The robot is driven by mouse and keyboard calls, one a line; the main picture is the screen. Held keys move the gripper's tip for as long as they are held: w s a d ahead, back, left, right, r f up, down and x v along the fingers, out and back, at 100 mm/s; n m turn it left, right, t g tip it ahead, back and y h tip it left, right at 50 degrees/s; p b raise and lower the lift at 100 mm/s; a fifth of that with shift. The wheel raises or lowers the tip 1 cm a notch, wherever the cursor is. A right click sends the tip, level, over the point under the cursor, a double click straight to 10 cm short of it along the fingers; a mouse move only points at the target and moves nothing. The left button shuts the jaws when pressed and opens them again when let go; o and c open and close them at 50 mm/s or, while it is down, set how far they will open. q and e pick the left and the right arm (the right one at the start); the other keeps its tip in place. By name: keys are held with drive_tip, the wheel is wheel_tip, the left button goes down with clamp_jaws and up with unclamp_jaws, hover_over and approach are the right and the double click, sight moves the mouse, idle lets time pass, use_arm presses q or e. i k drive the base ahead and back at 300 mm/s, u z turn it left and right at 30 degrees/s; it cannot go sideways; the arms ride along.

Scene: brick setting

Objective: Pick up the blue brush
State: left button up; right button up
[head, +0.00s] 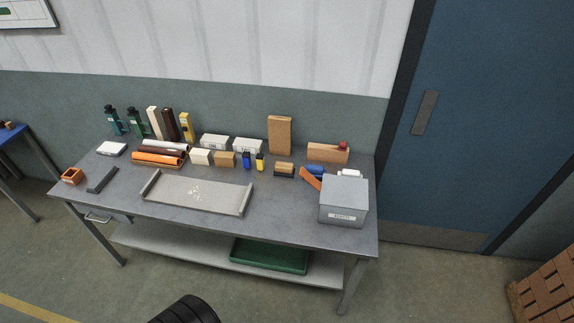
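No item on the grey workbench (270,209) is plainly a blue brush at this size. A small upright blue item (246,160) stands near the middle, left of a small yellow item (260,162). Another blue item (315,170) lies at the right, behind an orange piece (309,180) and partly hidden. I cannot tell which of them, if either, is the brush. A tan block with a dark lower part (284,170) sits between them. Neither of my grippers is in view.
A grey lidded box (343,202) stands at the bench's right front. A shallow grey tray (196,207) lies at the front middle. Bottles (134,123) and tall pieces stand at the back left. The front strip between tray and box is clear.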

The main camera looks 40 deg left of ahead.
sight(317, 171)
drive_tip(key=u, duration=0.95)
drive_tip(key=i, duration=0.9)
drive_tip(key=u, duration=0.95)
